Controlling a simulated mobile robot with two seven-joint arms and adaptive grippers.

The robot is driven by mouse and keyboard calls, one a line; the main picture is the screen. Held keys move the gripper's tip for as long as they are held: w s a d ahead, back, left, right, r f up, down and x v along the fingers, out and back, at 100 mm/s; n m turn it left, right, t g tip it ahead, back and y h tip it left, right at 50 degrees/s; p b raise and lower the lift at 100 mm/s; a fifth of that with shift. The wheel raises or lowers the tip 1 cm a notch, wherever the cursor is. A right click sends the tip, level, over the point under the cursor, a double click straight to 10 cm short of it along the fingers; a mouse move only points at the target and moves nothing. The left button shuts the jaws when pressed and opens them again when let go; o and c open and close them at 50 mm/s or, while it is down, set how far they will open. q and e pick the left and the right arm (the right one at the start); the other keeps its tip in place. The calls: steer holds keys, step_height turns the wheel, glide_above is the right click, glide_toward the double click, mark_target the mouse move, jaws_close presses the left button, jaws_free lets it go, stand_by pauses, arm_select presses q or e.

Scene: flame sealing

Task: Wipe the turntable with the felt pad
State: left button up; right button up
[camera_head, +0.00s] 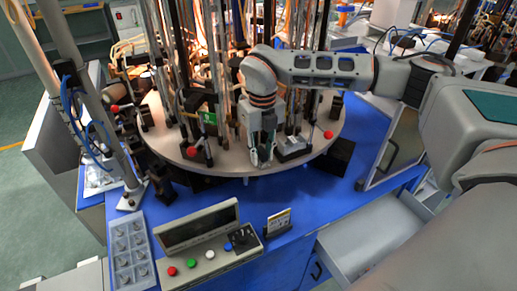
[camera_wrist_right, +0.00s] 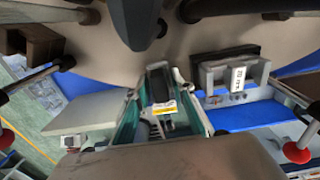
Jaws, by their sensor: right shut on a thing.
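The round grey turntable (camera_head: 225,165) stands in the middle of the head view, crowded with upright rods and fixtures. My right gripper (camera_head: 262,160) reaches down over its near edge. In the right wrist view, the teal fingers of the gripper (camera_wrist_right: 160,92) are shut on a small dark block (camera_wrist_right: 158,82), which looks like the felt pad. The turntable's pale surface (camera_wrist_right: 95,45) fills the top of that view. The pad is too small to make out in the head view, and I cannot tell whether it touches the turntable. My left gripper is not in view.
Fixtures with red-knobbed levers (camera_head: 328,134) ring the turntable; a grey fixture (camera_wrist_right: 235,75) stands right of my gripper. On the blue bench (camera_head: 185,205) in front are a button box (camera_head: 215,255), a small sign (camera_head: 278,222) and a tray of small parts (camera_head: 130,250).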

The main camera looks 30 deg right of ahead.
steer(key=shift+s, duration=0.25)
steer(key=shift+f, duration=0.1)
steer(key=shift+w+f, duration=0.2)
steer(key=shift+w, duration=1.5)
steer(key=shift+w+d+r, duration=0.1)
steer(key=shift+w+r, duration=0.05)
steer(key=shift+w, duration=1.75)
steer(key=shift+d, duration=0.1)
steer(key=shift+w+r, duration=0.1)
steer(key=shift+r, duration=3.05)
